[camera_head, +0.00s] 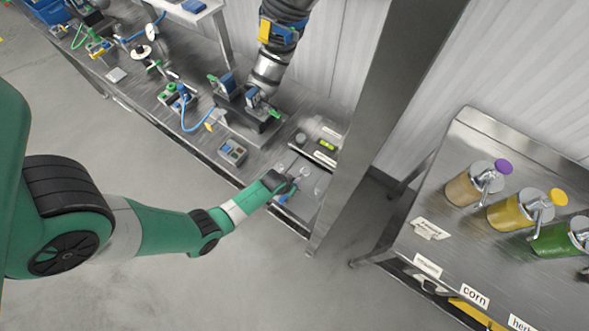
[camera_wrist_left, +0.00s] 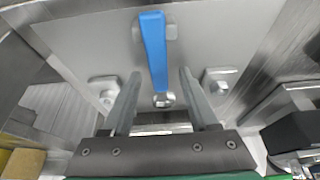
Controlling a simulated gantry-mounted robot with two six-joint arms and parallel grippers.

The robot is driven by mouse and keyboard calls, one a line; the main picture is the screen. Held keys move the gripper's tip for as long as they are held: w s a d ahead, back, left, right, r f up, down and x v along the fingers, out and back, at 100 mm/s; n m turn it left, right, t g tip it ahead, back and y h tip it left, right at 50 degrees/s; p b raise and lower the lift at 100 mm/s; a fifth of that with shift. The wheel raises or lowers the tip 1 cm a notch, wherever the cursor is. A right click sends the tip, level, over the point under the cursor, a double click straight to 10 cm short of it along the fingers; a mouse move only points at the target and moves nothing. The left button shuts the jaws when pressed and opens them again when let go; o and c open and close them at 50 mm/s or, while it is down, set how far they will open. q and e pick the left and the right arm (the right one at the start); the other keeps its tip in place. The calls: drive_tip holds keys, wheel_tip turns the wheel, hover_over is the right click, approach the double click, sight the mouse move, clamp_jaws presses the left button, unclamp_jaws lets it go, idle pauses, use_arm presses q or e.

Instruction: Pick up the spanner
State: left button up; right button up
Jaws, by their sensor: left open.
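The spanner (camera_wrist_left: 153,48) has a blue handle and a silver ring-like end. In the left wrist view it lies lengthwise on a grey panel, its silver end between my fingers. In the head view its blue part (camera_head: 287,197) shows beside my gripper, partly hidden. My left gripper (camera_head: 293,181) reaches in from the left over the panel at the bench's near end. In the left wrist view the gripper (camera_wrist_left: 159,76) is open, one finger on each side of the spanner. I cannot tell whether the fingers touch it. My right gripper is out of view.
Silver brackets (camera_wrist_left: 105,92) (camera_wrist_left: 218,82) sit on either side of the spanner. A steel post (camera_head: 385,110) stands close to the right. A tray with a green level (camera_head: 326,145) lies behind. A table (camera_head: 470,125) with colored dispensers stands at the right.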

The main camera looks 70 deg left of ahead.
use_arm(q)
clamp_jaws()
idle(0.3)
drive_tip(key=shift+r, duration=0.1)
